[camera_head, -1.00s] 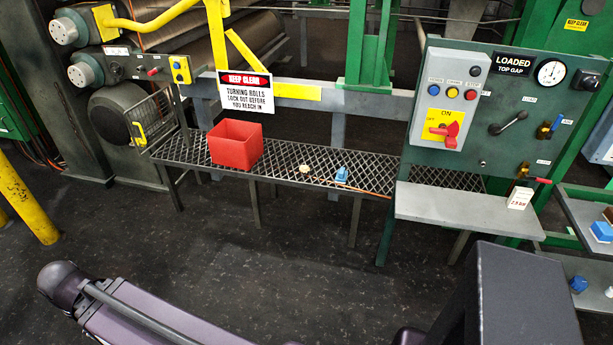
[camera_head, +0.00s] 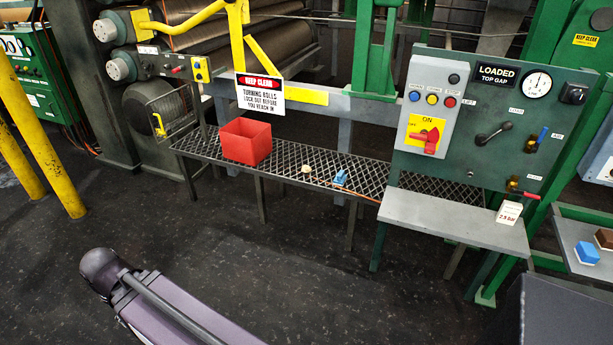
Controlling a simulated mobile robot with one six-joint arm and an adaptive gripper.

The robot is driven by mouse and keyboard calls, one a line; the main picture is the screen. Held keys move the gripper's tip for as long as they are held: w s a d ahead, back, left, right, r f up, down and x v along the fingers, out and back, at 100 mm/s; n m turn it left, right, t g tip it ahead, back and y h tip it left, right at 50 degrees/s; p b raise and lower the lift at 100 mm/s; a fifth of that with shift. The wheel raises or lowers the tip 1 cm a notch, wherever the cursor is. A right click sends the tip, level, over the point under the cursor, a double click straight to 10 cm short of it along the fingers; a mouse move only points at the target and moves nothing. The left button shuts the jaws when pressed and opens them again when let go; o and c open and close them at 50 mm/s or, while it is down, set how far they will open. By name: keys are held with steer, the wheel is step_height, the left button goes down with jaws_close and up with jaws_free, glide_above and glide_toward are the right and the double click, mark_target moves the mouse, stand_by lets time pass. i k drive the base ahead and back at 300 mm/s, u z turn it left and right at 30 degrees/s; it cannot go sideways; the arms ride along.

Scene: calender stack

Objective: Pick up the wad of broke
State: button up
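A small cream-coloured lump, which looks like the wad of broke (camera_head: 307,169), lies on the dark mesh walkway (camera_head: 285,187). It sits to the right of the open red bin (camera_head: 246,142) and to the left of a small blue object (camera_head: 340,177). It is too small to make out in detail. My gripper is not in view. Only purple and dark links of my own arm show along the bottom, well in front of the walkway.
A green panel (camera_head: 535,105) with switches and a gauge stands at right, above a grey shelf (camera_head: 450,218) holding a white block (camera_head: 509,213). A "keep clear" sign (camera_head: 261,94) hangs before the rolls. Yellow posts (camera_head: 40,170) stand left. The floor before the walkway is clear.

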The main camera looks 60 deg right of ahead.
mark_target(305, 167)
steer(key=u, duration=0.1)
steer(key=k, duration=0.95)
steer(key=z, duration=2.15)
steer(key=i, duration=1)
